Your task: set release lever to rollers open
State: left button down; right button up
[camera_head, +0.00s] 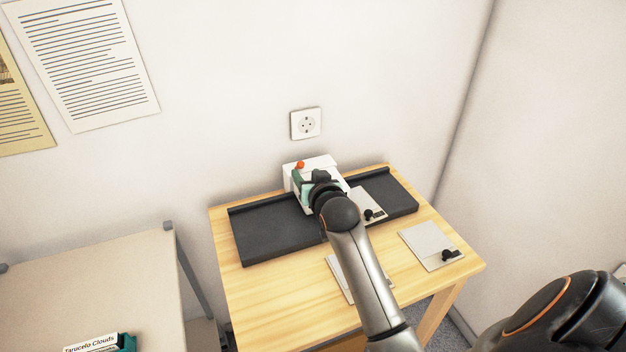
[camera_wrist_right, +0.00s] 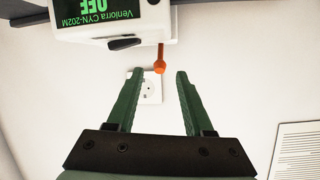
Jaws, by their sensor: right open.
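A white machine (camera_head: 319,162) stands on the wooden table against the wall, partly hidden behind my right arm. In the right wrist view the machine (camera_wrist_right: 205,22) appears upside down, with a green display reading "Venlorra CYN-202M OFF" and a dark lever-like part (camera_wrist_right: 123,43). An orange lever (camera_wrist_right: 160,66) with a round tip sticks out from its side; its orange tip (camera_head: 300,165) also shows in the head view. My right gripper (camera_wrist_right: 160,74) is open, its green fingertips on either side of the orange tip, with gaps visible. My left gripper is out of view.
The wooden table (camera_head: 285,298) carries black trays (camera_head: 270,232) beside the machine and a pale plate (camera_head: 428,243) with a black knob at right. A wall socket (camera_head: 305,124) is above the machine. A beige table (camera_head: 95,285) stands at left.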

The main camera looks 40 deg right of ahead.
jog(key=shift+v, duration=2.45)
